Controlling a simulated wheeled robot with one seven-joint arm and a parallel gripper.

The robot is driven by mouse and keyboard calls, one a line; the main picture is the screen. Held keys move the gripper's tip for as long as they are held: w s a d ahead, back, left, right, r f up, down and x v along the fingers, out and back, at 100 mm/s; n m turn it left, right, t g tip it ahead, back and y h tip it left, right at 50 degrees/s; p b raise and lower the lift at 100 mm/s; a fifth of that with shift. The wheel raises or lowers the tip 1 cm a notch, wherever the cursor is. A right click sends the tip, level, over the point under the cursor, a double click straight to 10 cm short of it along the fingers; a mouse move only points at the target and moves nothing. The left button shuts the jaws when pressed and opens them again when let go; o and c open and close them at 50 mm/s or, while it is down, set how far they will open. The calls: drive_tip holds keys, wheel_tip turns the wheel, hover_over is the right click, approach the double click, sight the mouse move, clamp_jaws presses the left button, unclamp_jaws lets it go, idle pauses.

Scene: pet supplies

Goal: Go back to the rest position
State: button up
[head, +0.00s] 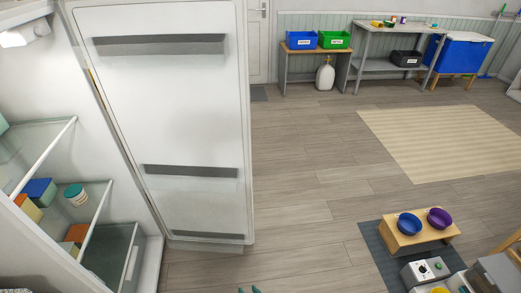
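My gripper (249,290) barely shows at the bottom edge of the head view. Only two small teal fingertips are visible, with a gap between them and floor showing in the gap. Nothing is seen between the tips. The rest of my gripper and my arm are out of the picture.
A white cabinet door (165,125) stands open at left, beside glass shelves (95,215) with boxes and a teal-lidded jar (76,194). A wooden stand (402,240) with blue and purple bowls is at lower right. Worktables (375,66) line the back. The middle floor is clear.

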drive_tip(key=s+d+r+m+t+h, duration=0.1)
drive_tip(key=s+d+r+t+h, duration=0.1)
drive_tip(key=s+r, duration=0.5)
drive_tip(key=s+d+r+m+t+h, duration=0.1)
drive_tip(key=s+d+r+h, duration=0.15)
drive_tip(key=s, duration=0.85)
drive_tip(key=s+r+t, duration=0.2)
drive_tip(key=s+r, duration=0.3)
drive_tip(key=r, duration=0.7)
drive_tip(key=s+r+t, duration=0.2)
drive_tip(key=s+r, duration=0.3)
drive_tip(key=r, duration=0.7)
drive_tip(key=shift+s+r, duration=0.3)
drive_tip(key=shift+s, duration=0.1)
drive_tip(key=shift+s+d, duration=0.1)
drive_tip(key=shift+c, duration=0.6)
drive_tip(key=shift+d, duration=0.1)
